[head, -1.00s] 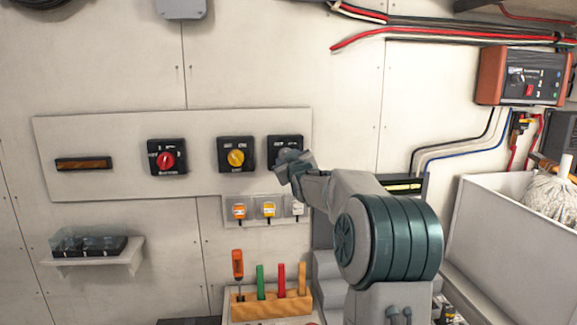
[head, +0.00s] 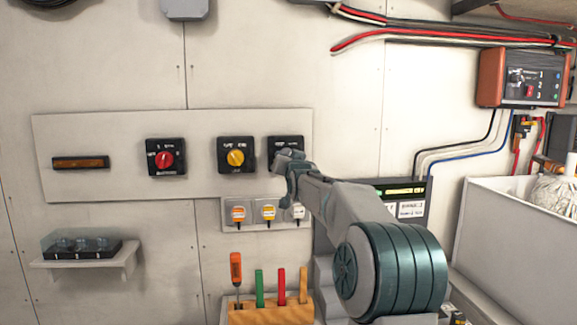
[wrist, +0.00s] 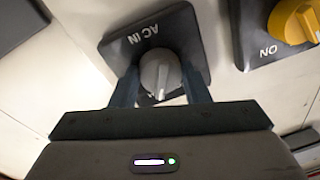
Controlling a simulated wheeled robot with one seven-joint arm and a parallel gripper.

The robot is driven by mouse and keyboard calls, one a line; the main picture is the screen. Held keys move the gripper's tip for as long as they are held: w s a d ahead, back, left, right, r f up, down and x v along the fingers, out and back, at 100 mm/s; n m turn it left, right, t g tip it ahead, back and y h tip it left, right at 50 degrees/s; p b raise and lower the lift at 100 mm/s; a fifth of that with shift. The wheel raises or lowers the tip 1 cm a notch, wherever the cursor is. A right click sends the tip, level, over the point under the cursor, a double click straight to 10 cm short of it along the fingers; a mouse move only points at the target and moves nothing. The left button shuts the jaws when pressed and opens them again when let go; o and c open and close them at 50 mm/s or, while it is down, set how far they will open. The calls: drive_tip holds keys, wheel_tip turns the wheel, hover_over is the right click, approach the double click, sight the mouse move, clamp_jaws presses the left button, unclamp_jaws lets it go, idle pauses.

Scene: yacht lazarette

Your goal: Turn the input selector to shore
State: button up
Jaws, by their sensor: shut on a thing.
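The input selector (head: 284,141) is a black square plate at the right end of the wall panel. My gripper (head: 288,160) covers most of it in the head view. In the wrist view the plate (wrist: 186,25) reads "AC IN" upside down and carries a grey knob (wrist: 159,72). My gripper (wrist: 158,85) has one finger on each side of this knob and is shut on it. The knob's pointer end faces the bottom of the wrist picture. The lettering near that end is mostly hidden, so I cannot read which position it points to.
A yellow knob (head: 236,157) and a red knob (head: 166,159) sit left on the same panel (head: 100,130). Sockets (head: 268,213) with plugs are just below my gripper. A wooden tool rack (head: 270,312) stands lower down. A white bin (head: 505,230) is at right.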

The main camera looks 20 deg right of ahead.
idle(0.4)
drive_tip(key=o, duration=1)
drive_tip(key=shift+s, duration=0.1)
drive_tip(key=shift+b+v, duration=0.95)
drive_tip(key=shift+v, duration=5.85)
drive_tip(key=shift+a, duration=0.15)
